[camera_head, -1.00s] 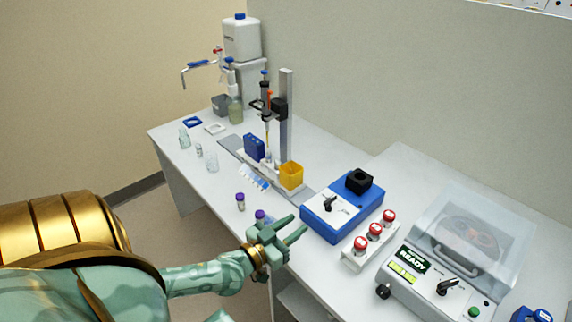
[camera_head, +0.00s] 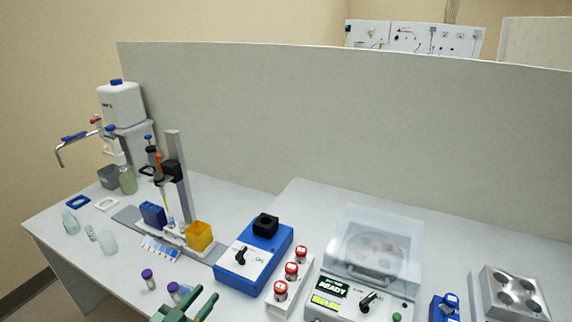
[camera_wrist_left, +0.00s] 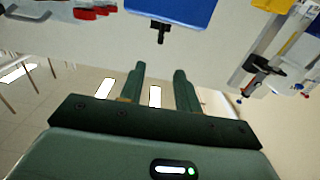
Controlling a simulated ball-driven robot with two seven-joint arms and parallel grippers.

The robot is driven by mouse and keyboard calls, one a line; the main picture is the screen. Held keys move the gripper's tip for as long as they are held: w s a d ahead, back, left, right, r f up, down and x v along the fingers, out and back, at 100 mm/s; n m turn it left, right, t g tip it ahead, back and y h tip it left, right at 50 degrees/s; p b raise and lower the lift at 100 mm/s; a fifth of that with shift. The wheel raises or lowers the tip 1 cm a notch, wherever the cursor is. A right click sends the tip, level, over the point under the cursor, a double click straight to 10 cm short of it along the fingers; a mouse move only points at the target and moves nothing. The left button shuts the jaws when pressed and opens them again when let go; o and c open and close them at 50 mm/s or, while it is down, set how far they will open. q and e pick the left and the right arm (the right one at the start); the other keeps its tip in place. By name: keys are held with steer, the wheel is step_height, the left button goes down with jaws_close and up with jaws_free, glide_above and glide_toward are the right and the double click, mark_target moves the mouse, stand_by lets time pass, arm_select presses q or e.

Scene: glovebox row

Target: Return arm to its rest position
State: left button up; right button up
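My left gripper (camera_head: 192,304) shows at the bottom edge of the head view, green, with most of its arm out of frame. In the left wrist view its two fingers (camera_wrist_left: 158,78) stand apart with nothing between them, so it is open and empty. In the head view it is close to two purple-capped vials (camera_head: 148,279) near the bench's front edge; it partly overlaps the nearer vial, and I cannot tell whether they touch. My right gripper is in neither view.
The blue device (camera_head: 254,262) with a black knob and the red-capped vial rack (camera_head: 285,285) stand right of the gripper. A clear-lidded centrifuge reading READY (camera_head: 372,250) is further right. A yellow tub (camera_head: 199,237) and pipette stand (camera_head: 180,180) are behind. A grey partition (camera_head: 340,130) closes the back.

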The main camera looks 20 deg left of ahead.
arm_select(q)
steer(key=shift+d, duration=0.1)
steer(key=s+d+f+m+g+h, duration=0.1)
steer(key=s+d+m+g, duration=0.25)
steer(key=d, duration=0.35)
steer(key=s+d+m+g+h, duration=0.1)
steer(key=s+d+m+g, duration=0.1)
steer(key=d+m+g, duration=0.45)
steer(key=s+a+r+n+g+y, duration=0.1)
steer(key=s+a+r+n+y, duration=0.25)
steer(key=s+a+y, duration=0.45)
steer(key=s+d+f+g+h+b, duration=0.1)
steer(key=d+f+g, duration=0.1)
steer(key=f, duration=1.1)
steer(key=s+d+f+g+h+b, duration=0.1)
steer(key=s+d+f+h, duration=0.1)
steer(key=f, duration=1.2)
steer(key=s+f+n+g+h+b, duration=0.1)
steer(key=s+f+n+g, duration=0.2)
steer(key=s+f, duration=1.5)
steer(key=shift+s+a+n, duration=0.2)
steer(key=shift+s+n, duration=0.25)
steer(key=shift+s, duration=0.65)
